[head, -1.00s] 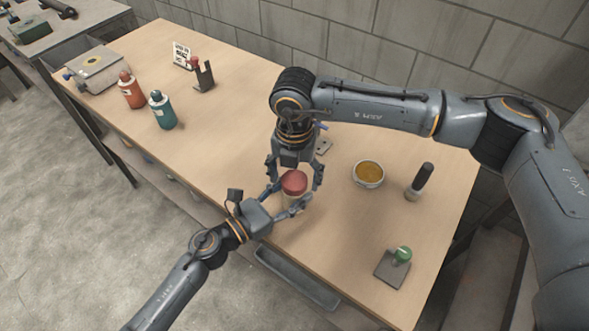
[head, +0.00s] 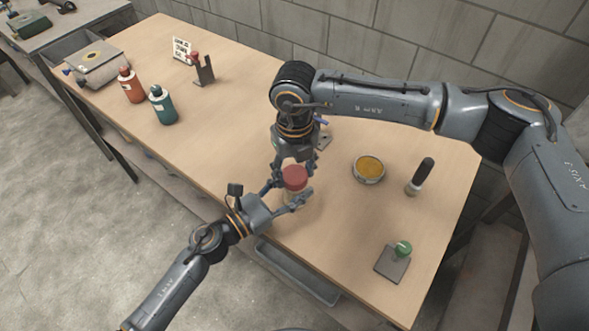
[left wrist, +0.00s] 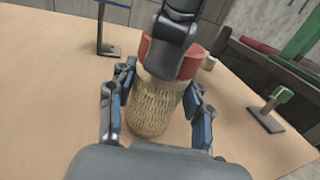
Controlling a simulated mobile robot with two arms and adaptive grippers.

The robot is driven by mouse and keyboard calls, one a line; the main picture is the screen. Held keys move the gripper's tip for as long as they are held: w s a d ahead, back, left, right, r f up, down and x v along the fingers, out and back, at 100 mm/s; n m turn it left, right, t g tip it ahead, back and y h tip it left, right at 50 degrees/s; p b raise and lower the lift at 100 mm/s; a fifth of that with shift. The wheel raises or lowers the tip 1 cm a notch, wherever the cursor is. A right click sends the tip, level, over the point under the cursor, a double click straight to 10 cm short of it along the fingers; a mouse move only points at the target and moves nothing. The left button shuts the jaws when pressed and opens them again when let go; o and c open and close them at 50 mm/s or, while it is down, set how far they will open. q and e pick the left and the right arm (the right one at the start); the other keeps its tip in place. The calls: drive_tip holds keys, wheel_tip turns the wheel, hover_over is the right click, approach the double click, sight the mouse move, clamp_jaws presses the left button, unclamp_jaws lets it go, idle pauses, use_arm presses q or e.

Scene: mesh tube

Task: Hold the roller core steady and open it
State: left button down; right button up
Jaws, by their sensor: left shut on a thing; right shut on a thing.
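The roller core (left wrist: 155,105) is a tan mesh tube with a red cap (head: 295,177) on its top end. It stands near the table's front edge. My left gripper (head: 285,201) is shut on the tube's body from the front left, with one finger on each side in the left wrist view. My right gripper (head: 294,172) comes down from above and behind and is shut on the red cap, which also shows in the left wrist view (left wrist: 185,58). The cap sits on the tube; I cannot tell whether it has loosened. The tube's lower part is mostly hidden in the head view.
A bowl of yellow-brown stuff (head: 369,169), a dark-handled tool (head: 420,177) and a green knob on a grey plate (head: 393,262) stand to the right. Orange (head: 131,86) and teal (head: 162,106) bottles stand at the left.

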drive_tip(key=n, duration=1.1)
drive_tip(key=shift+n, duration=0.3)
drive_tip(key=n, duration=0.5)
drive_tip(key=shift+w+n, duration=0.1)
drive_tip(key=shift+n, duration=0.3)
drive_tip(key=n, duration=0.3)
drive_tip(key=shift+n, duration=0.4)
drive_tip(key=shift+d, duration=0.1)
drive_tip(key=shift+r, duration=0.3)
drive_tip(key=shift+r, duration=0.85)
